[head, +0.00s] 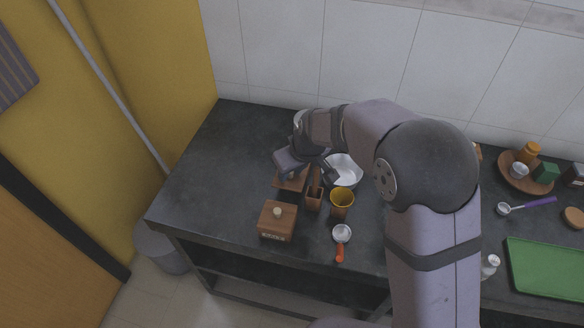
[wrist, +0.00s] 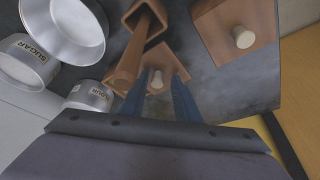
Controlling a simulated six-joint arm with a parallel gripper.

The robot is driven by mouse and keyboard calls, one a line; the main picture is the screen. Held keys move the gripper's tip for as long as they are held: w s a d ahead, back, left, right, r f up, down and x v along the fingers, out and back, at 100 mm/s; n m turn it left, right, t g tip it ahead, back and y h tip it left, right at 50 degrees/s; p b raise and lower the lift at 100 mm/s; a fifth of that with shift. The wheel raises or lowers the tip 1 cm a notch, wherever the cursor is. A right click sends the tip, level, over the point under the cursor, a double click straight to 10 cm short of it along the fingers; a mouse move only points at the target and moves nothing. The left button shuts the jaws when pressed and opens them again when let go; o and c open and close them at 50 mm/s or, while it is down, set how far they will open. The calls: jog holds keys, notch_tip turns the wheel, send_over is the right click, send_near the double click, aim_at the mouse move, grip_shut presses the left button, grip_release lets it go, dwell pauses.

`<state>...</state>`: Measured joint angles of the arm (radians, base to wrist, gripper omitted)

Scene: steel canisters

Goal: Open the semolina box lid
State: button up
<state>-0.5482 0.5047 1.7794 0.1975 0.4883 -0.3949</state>
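Two wooden boxes with pale round knobs on their lids are in view. The front box (head: 277,220) stands near the counter's front edge, lid on; it also shows in the wrist view (wrist: 265,50). A small label on its front is too small to read. The back box (head: 291,184) is partly hidden under my gripper (wrist: 159,92). In the wrist view its knob (wrist: 156,79) appears between my two blue fingers, which are apart. I cannot tell whether they touch the knob. No semolina label is readable, so I cannot tell which box is semolina.
A wooden holder (head: 313,201) with a wooden utensil stands right beside the back box. Steel canisters, one marked sugar (wrist: 27,62), stand near my gripper. The left counter is clear.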

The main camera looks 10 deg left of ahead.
jog(key=shift+r, duration=0.1)
jog(key=shift+d+r, duration=0.15)
jog(key=shift+r, duration=0.35)
jog(key=b+v, duration=0.1)
jog(key=v, duration=0.5)
jog(key=shift+s, duration=0.2)
jog(key=shift+r, duration=0.1)
notch_tip(320, 180, up, 4)
jog(key=m+g+y+p, duration=0.1)
jog(key=m+y+p, duration=0.1)
jog(key=m, duration=0.8)
send_over(296, 187)
jog(key=w, duration=0.2)
jog(key=s+d+r+m+p, duration=0.1)
jog(key=d+r+m+p, duration=0.1)
jog(key=d+m, duration=0.3)
jog(key=s+d+f+n+g+h, duration=0.1)
jog(key=s+d+f+n+h, duration=0.1)
jog(key=s+d, duration=0.8)
jog(key=s+d+f+n+g+h, duration=0.1)
jog(key=s+d+f+n+h, duration=0.2)
jog(key=s+d+f, duration=0.4)
jog(key=s+d+n, duration=0.1)
jog(key=s+d, duration=0.2)
jog(key=d, duration=0.2)
